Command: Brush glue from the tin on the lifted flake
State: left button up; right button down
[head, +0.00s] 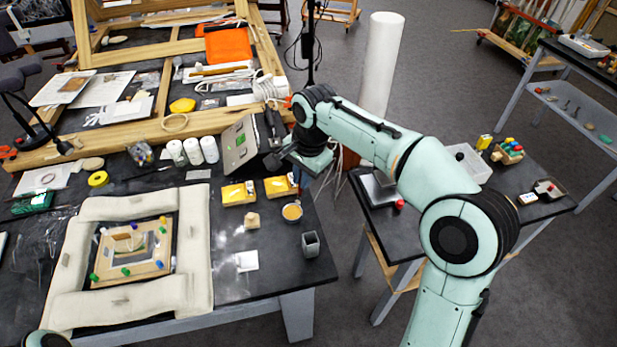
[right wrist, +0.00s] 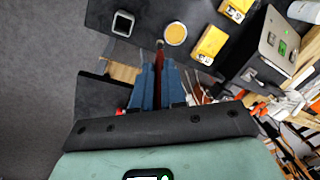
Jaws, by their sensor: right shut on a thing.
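My right gripper (head: 298,178) is above the table's right edge, near the tin. In the right wrist view its blue fingers (right wrist: 162,80) are shut on a brush with a dark red handle (right wrist: 163,66). The brush tip points toward the round tin of yellow-orange glue (right wrist: 176,33) and looks apart from it. The tin also shows in the head view (head: 292,212). The gilt fragment (head: 150,268) lies in a wooden frame with coloured pegs, inside pale padded bolsters. The lifted flake is too small to make out. My left gripper is out of view.
Yellow boxes (head: 238,194), a small wooden block (head: 252,220), a grey square cup (head: 310,244) and a white square (head: 246,261) lie between bolsters and table edge. A grey metal case (head: 240,145) stands behind. A side table (head: 440,222) is at right.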

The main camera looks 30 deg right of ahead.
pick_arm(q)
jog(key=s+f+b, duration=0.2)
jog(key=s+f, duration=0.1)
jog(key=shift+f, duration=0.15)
pick_arm(e)
jog(key=w+f+t, duration=0.1)
jog(key=w+f, duration=0.1)
jog(key=f, duration=0.4)
jog(key=w+d+f+t, duration=0.1)
jog(key=w+f, duration=0.1)
jog(key=f, duration=0.4)
jog(key=shift+w+d+f+y, duration=0.2)
jog(key=shift+w+d+y, duration=0.1)
jog(key=shift+w, duration=0.1)
pick_arm(q)
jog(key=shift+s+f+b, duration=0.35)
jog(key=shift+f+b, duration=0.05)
jog(key=shift+b, duration=0.15)
pick_arm(e)
jog(key=shift+f, duration=0.7)
dwell(0.6)
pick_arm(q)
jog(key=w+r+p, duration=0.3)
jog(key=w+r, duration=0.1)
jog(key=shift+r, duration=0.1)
pick_arm(e)
notch_tip(320, 180, up, 7)
dwell(0.4)
